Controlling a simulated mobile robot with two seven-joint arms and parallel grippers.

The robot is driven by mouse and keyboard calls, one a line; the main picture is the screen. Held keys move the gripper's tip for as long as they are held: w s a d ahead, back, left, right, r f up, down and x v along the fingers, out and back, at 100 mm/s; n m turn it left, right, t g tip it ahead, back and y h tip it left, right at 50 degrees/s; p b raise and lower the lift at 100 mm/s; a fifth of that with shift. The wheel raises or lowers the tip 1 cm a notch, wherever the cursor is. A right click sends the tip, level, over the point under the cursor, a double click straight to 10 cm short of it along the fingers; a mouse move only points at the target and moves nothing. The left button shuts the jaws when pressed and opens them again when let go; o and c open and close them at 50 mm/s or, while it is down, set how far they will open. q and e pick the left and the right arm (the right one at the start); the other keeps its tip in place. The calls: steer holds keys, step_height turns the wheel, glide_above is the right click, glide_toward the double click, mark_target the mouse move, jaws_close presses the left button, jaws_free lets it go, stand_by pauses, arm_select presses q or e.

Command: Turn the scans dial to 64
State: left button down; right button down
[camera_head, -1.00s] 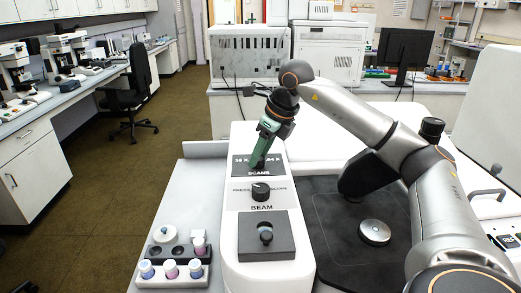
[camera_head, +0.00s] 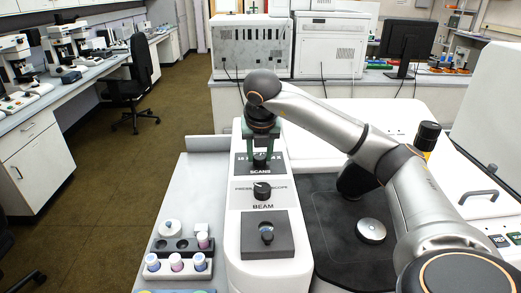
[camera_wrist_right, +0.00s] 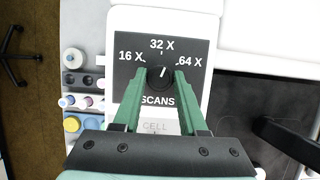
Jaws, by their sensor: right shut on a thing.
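The black scans dial (camera_wrist_right: 159,78) sits on a dark panel (camera_wrist_right: 125,43) marked 16 X, 32 X and 64 X, with SCANS below it. In the right wrist view, its white mark points up and slightly right, nearer 32 X than 64 X. My right gripper (camera_wrist_right: 160,76) has its two green fingers on either side of the dial and is shut on it. In the head view, the right gripper (camera_head: 260,162) stands upright over the scans panel (camera_head: 240,168) and hides most of the dial. My left gripper is not in view.
The beam dial (camera_head: 262,191) is just in front of the scans panel. A vial rack (camera_head: 190,271) stands at left, and a black stage (camera_head: 340,260) with a metal disc (camera_head: 370,230) at right.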

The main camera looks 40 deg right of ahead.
steer(key=m, duration=0.2)
steer(key=m+g+h+p, duration=0.1)
steer(key=m, duration=0.1)
steer(key=shift+w+a+r+m+g+p, duration=0.1)
steer(key=shift+w+r+m+g+p, duration=0.05)
steer(key=shift+m+g+p, duration=0.15)
steer(key=shift+m+g+h+p, duration=0.3)
steer(key=shift+m+g+p, duration=0.3)
steer(key=shift+m+p, duration=0.95)
steer(key=shift+m, duration=0.35)
steer(key=shift+c, duration=2.2)
jaws_free()
steer(key=p+v, duration=0.2)
steer(key=v, duration=0.2)
steer(key=shift+w+r, duration=0.15)
steer(key=shift+r, duration=0.05)
steer(key=v, duration=0.8)
